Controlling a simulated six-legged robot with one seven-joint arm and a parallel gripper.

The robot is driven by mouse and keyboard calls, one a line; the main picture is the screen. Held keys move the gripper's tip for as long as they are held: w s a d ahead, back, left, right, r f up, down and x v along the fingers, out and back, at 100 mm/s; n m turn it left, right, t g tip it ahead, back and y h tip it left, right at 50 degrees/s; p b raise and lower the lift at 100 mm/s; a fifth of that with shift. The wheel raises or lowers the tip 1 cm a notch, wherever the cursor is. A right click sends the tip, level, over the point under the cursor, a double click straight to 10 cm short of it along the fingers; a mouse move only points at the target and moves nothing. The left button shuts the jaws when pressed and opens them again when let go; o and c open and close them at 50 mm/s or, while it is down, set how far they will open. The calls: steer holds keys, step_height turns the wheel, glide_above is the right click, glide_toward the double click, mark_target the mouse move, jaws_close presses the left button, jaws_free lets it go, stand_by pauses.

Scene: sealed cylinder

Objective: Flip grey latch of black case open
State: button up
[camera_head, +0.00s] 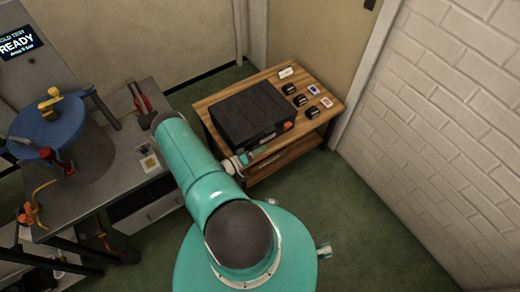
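The black case (252,108) lies flat and closed on the wooden table, its near face turned toward my arm. An orange piece (288,126) shows at its near right corner. I cannot make out a grey latch; it is either too small to see or hidden by my gripper. My gripper (258,153) is just in front of the case's near face, at the table's near edge, partly hidden behind my teal arm. Its fingers are too small to show whether they are open or shut, or whether they touch the case.
The wooden table (262,79) also carries several small black items (300,100) and cards (327,102) right of the case. A white brick wall (440,110) stands at right. Green floor is free at lower right.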

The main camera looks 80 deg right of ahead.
steer(key=shift+s+d, duration=0.25)
jaws_close()
